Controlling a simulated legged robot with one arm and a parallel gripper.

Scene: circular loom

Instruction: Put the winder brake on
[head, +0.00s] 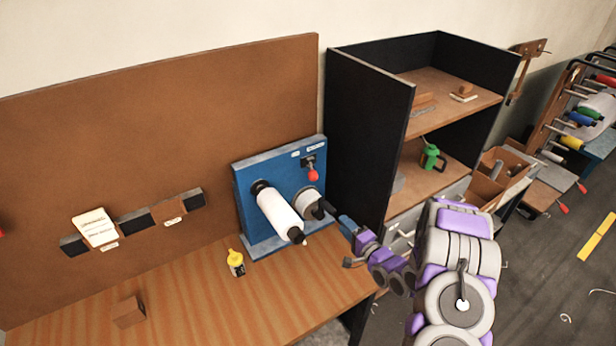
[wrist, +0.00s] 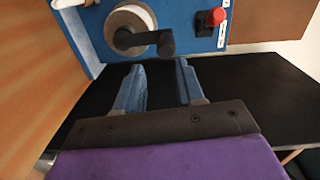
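The winder is a blue panel (head: 262,180) on the bench, bearing a white roll (head: 279,214) and a grey-white disc (head: 309,203) with a black handle. In the wrist view the black handle (wrist: 150,38) sticks out from the disc (wrist: 130,18). A red-knobbed lever (head: 313,175) sits at the panel's upper right, and its red knob also shows in the wrist view (wrist: 217,16). No readable label names the brake. My gripper (head: 345,225) is right of the disc. In the wrist view its two blue fingers (wrist: 160,65) are apart and empty, just short of the black handle's end.
A yellow bottle (head: 236,263) and a brown block (head: 128,311) stand on the wooden bench (head: 190,300). A black-sided shelf (head: 366,130) rises close to the right of the winder, holding a green can (head: 430,157). The bench front is mostly clear.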

